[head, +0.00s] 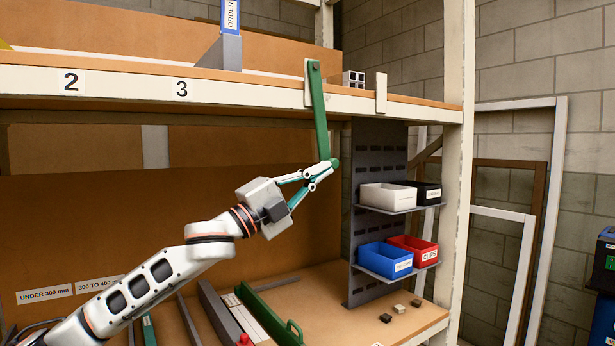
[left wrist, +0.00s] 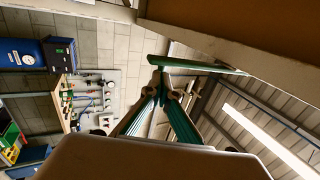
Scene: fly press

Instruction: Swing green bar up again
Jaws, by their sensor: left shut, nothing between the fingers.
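The green bar (head: 319,110) hangs from a pivot at its top on the front edge of the upper shelf. It points down, tilted slightly to the right at its lower end. My left gripper (head: 331,164) is shut with nothing between its fingers, its tips at the bar's lower end. In the left wrist view the green bar (left wrist: 200,66) crosses just beyond the closed fingertips (left wrist: 163,85). I cannot tell whether they touch it. My right gripper is not in view.
A white upright bracket (head: 381,93) stands on the shelf edge (head: 235,91), right of the pivot. Blue (head: 385,259) and red (head: 414,250) bins sit on a grey rack below right. Another green bar with a handle (head: 268,314) lies on the lower shelf.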

